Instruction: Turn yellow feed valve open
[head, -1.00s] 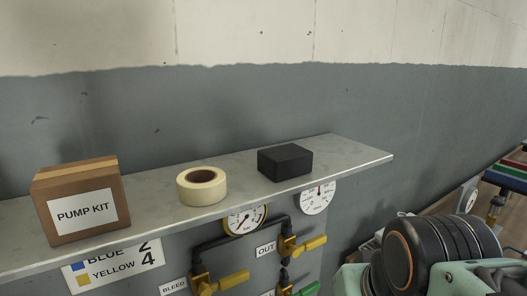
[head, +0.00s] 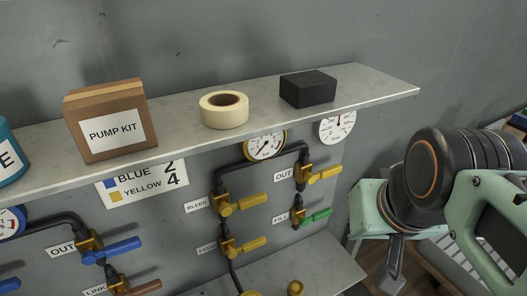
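The valve with the yellow lever beside the partly legible FEED label (head: 207,248) is the lower left one of the yellow-gauge group on the grey wall panel. Its yellow lever (head: 250,245) points right, across the dark, roughly vertical pipe. Above it, a similar yellow lever (head: 253,200) sits beside the BLEED label (head: 196,204). Parts of my mint and black arm fill the right side. A grey finger-like part (head: 393,262), seemingly of my gripper, hangs below the mint block, apart from the valves. Its fingertips cannot be made out, so its opening is unclear.
Above the valves, a metal shelf (head: 185,144) juts out with a PUMP KIT box (head: 115,128), tape roll (head: 224,111) and black block (head: 308,89). An OUT valve with a yellow lever (head: 325,173), a green lever (head: 316,217) and blue-lever valve (head: 118,249) are near. A lower ledge (head: 325,267) projects.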

